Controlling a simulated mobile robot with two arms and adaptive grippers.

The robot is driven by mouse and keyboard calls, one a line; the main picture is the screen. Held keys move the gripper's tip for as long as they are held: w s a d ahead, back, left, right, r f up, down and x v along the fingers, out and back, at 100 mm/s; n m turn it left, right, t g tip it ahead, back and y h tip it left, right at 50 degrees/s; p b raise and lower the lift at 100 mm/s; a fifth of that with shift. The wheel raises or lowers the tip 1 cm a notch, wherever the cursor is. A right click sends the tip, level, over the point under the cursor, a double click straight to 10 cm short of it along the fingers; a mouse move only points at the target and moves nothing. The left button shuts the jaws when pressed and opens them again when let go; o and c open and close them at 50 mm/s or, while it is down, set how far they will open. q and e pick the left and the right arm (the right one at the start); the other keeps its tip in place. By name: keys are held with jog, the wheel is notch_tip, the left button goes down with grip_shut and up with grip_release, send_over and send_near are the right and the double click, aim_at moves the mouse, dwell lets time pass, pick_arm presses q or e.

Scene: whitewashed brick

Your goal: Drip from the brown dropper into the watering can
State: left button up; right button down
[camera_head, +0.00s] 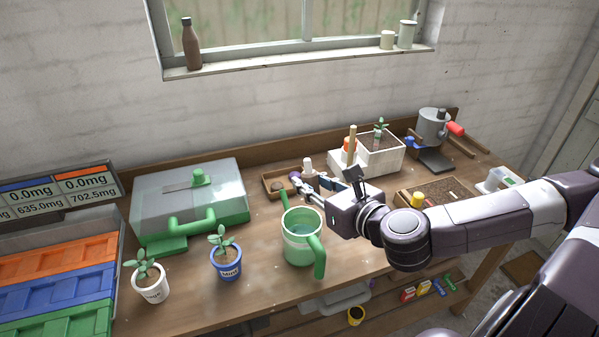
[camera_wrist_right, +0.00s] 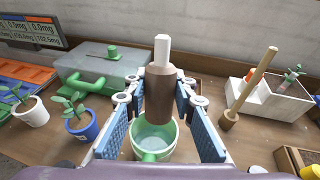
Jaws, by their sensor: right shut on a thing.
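The brown dropper (camera_head: 309,178) has a brown body and a white top. In the right wrist view the dropper (camera_wrist_right: 158,95) stands upright between the blue finger pads. My right gripper (camera_head: 315,187) is shut on it and holds it behind the watering can in the head view. The green watering can (camera_head: 299,247) stands on the bench with its handle toward the front right. It also shows in the right wrist view (camera_wrist_right: 168,153), beneath the dropper and partly hidden by it. Liquid shows inside the can. My left gripper is not in view.
A blue pot (camera_head: 227,265) and a white pot (camera_head: 151,287) with seedlings stand left of the can. A grey-green case (camera_head: 188,205) is behind them. A white planter box (camera_head: 385,160) and a grey can (camera_head: 432,126) stand at the back right.

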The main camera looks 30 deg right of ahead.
jog(key=shift+s+a, duration=0.1)
jog(key=shift+a, duration=0.15)
jog(key=shift+f, duration=0.1)
jog(key=shift+s+d+f+g+p, duration=0.1)
jog(key=shift+s+f+g+p, duration=0.25)
jog(key=shift+f+g, duration=0.15)
jog(key=shift+s+f+g, duration=0.25)
jog(key=shift+f+g, duration=0.35)
jog(key=shift+f, duration=0.2)
jog(key=shift+s+f+g+b, duration=0.15)
jog(key=shift+f+g+b, duration=0.35)
jog(key=shift+f+b, duration=0.15)
jog(key=shift+s+f+g+b, duration=0.25)
jog(key=shift+f+g+b, duration=0.25)
jog(key=shift+f+b, duration=0.2)
jog(key=shift+s+f+g+b, duration=0.15)
jog(key=shift+f+g+b, duration=0.35)
jog(key=shift+b, duration=0.2)
jog(key=shift+s+f+g, duration=0.25)
jog(key=shift+f+g, duration=0.1)
jog(key=shift+g, duration=0.25)
jog(key=shift+s+f+g, duration=0.1)
jog(key=shift+f+g, duration=0.2)
jog(key=shift+g, duration=0.1)
jog(key=shift+f, duration=0.2)
